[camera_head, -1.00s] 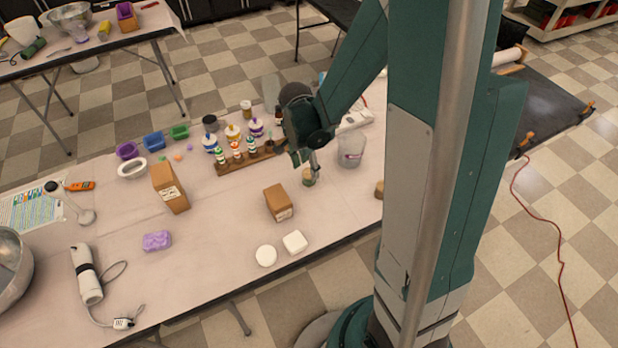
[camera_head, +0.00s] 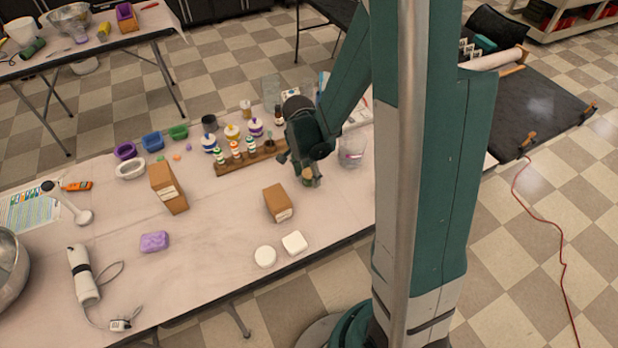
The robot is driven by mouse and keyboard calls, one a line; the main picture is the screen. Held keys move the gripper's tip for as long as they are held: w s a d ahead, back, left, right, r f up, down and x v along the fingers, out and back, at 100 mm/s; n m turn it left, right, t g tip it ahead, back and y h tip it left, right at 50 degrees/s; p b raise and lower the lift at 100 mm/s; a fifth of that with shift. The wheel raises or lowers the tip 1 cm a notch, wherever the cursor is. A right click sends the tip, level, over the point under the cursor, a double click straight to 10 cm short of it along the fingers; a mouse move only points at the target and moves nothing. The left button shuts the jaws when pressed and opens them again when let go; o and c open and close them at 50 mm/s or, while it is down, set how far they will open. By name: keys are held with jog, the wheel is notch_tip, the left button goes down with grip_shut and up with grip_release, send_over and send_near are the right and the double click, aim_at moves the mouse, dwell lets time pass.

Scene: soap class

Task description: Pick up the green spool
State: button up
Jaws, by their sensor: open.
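A small round object (camera_head: 312,182), green and tan, stands on the pale table to the right of the brown box; it looks like the green spool, but it is too small and too covered to be sure. My gripper (camera_head: 308,173) points down right at it and hides most of it. The jaws are open; I cannot tell whether the fingers are around it or just above it. A dark green roll (camera_head: 34,47) also lies on the far left table.
A brown box (camera_head: 278,203) stands left of my gripper. A clear beaker (camera_head: 352,150) is close on the right. A wooden rack (camera_head: 237,164) with several bottles is behind left. White soaps (camera_head: 295,243) lie in front, with bare table between.

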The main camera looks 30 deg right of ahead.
aim_at(309, 173)
jog(key=c, duration=0.8)
jog(key=shift+c, duration=0.2)
jog(key=shift+r, duration=0.15)
jog(key=shift+r+p, duration=1.25)
jog(key=shift+r, duration=3.6)
